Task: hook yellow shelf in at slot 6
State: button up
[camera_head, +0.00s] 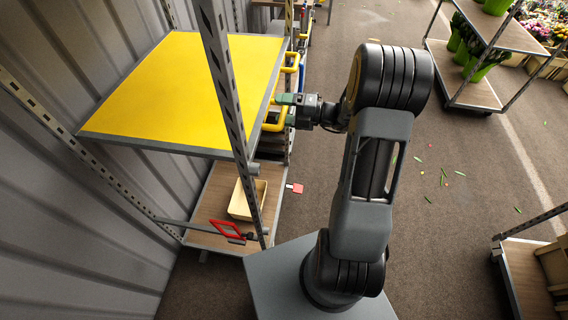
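The yellow shelf (192,88) has a grey rim and lies roughly level between the perforated posts of a trolley at the left. Yellow handle bars (273,127) stand out at its right edge. My gripper (280,109), with green fingertips, reaches from the right to this edge, among the handle bars. I cannot tell whether the fingers are closed on a bar. The near post (226,88) crosses in front of the shelf. Slot numbers are not readable, and I cannot tell whether the shelf corners sit in the slots.
The trolley's wooden base (212,200) carries a shallow box (241,200). A red frame-shaped part (227,229) is at its near side. A corrugated wall (60,200) stands close at left. Other trolleys stand upper right and lower right. The floor (440,200) between has scattered leaves.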

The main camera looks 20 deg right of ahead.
jog(key=shift+d+r, duration=0.1)
jog(key=shift+r, duration=0.05)
dwell(0.4)
jog(key=v, duration=0.8)
dwell(0.3)
dwell(0.4)
